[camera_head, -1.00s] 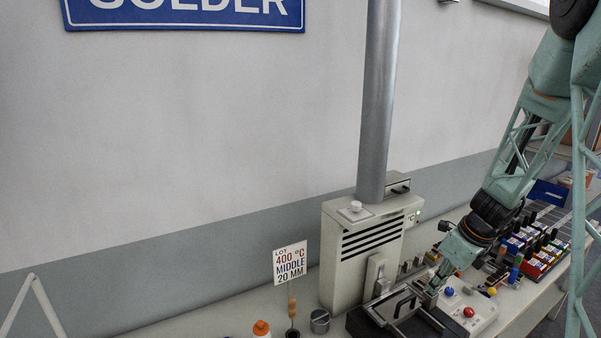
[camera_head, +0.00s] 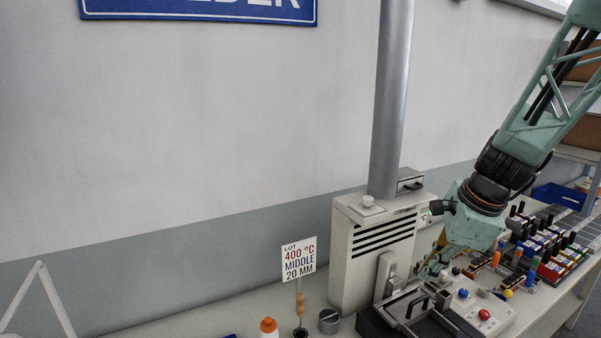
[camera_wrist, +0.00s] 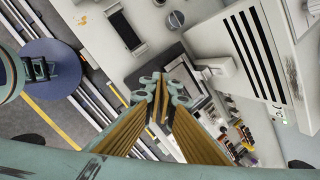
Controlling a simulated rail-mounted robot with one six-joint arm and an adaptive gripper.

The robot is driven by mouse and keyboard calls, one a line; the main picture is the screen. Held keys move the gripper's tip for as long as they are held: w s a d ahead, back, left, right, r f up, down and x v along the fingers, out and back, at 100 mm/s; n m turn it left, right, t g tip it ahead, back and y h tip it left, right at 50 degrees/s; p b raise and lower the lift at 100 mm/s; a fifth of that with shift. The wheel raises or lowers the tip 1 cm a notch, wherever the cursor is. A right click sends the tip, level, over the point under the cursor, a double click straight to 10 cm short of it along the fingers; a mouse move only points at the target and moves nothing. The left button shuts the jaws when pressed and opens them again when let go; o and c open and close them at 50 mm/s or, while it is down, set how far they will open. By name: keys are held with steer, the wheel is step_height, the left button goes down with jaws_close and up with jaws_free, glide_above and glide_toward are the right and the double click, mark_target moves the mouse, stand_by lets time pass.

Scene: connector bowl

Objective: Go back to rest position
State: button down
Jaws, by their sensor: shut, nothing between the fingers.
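My gripper (camera_head: 430,270) is in the head view at the lower right, just over the black-framed station with a handle (camera_head: 416,304), in front of the beige vented unit (camera_head: 385,245). In the wrist view my gripper (camera_wrist: 160,88) has its fingertips together with nothing between them. Beyond them are a flat station, partly hidden by the fingers, and the vented unit (camera_wrist: 243,55) at the right. I cannot tell the exact height of the fingertips above the bench.
A grey control box (camera_head: 480,311) with red and blue buttons is right of the station. Several colored bins (camera_head: 550,245) stand farther right. A metal duct (camera_head: 392,100) rises from the vented unit. A lot sign (camera_head: 299,259) and an orange-capped bottle (camera_head: 268,327) stand left.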

steer(key=s+a+r+n+b, duration=0.25)
steer(key=s+a+n, duration=0.2)
steer(key=s, duration=0.35)
steer(key=s+a+r+n+h+b, duration=0.1)
steer(key=s+a+r+n+b, duration=0.15)
steer(key=s+n, duration=0.45)
steer(key=s+a+r+n+b, duration=0.1)
steer(key=s+a+n+b, duration=0.25)
steer(key=s, duration=0.55)
steer(key=s+f+n+b, duration=0.1)
steer(key=s+n, duration=0.4)
steer(key=s, duration=0.5)
steer(key=shift+s+d+f+n+t+h+b, duration=0.2)
steer(key=shift+s+f+n+t+h+b, duration=0.15)
steer(key=shift+b, duration=0.45)
